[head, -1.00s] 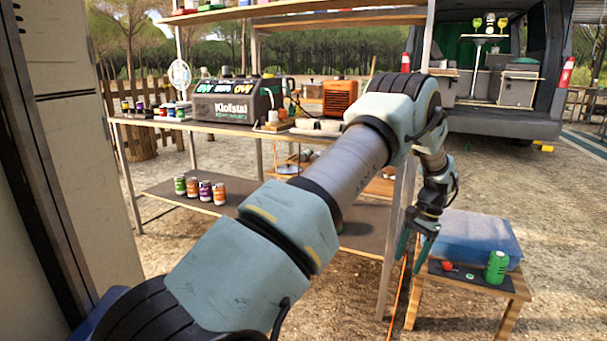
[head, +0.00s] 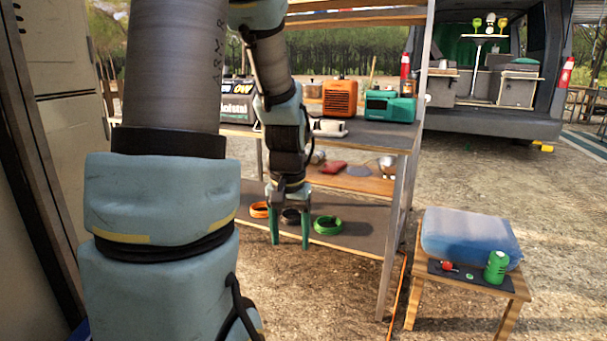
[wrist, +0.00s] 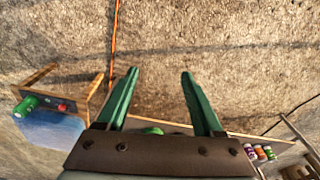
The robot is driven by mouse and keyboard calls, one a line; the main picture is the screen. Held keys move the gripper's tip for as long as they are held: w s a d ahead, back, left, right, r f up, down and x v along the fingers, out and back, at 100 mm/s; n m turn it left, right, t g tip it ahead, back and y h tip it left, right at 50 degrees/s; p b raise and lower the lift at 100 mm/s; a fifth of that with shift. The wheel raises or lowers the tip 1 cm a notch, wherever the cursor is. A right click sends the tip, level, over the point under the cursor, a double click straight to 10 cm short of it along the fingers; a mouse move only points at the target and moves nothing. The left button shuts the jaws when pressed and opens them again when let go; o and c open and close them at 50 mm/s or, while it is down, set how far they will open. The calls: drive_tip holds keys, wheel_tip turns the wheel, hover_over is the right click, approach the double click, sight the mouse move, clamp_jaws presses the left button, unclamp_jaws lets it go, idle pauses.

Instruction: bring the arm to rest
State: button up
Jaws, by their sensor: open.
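My gripper (head: 289,228) hangs with its green fingers pointing down in front of the lower shelf of the rack. The fingers are apart with nothing between them. In the wrist view my gripper (wrist: 160,90) is also open and empty, with bare ground beyond the fingertips. My arm rises at the left of the head view and bends down to the gripper. It hides part of the rack and whatever stands behind it.
A wooden stool (head: 470,285) with a blue cushion (head: 468,237) and a green can (head: 496,267) stands at right. Ground between rack and stool is clear, except an orange cable (head: 398,295).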

drive_tip(key=s+a+r+n, duration=0.1)
drive_tip(key=s+a+n, duration=0.1)
drive_tip(key=s+a, duration=0.3)
wheel_tip(320, 180, up, 30)
drive_tip(key=d+p, duration=0.1)
drive_tip(key=p, duration=2.9)
drive_tip(key=shift+s+f+t, duration=0.2)
drive_tip(key=shift+f+t, duration=0.05)
drive_tip(key=shift+t, duration=0.15)
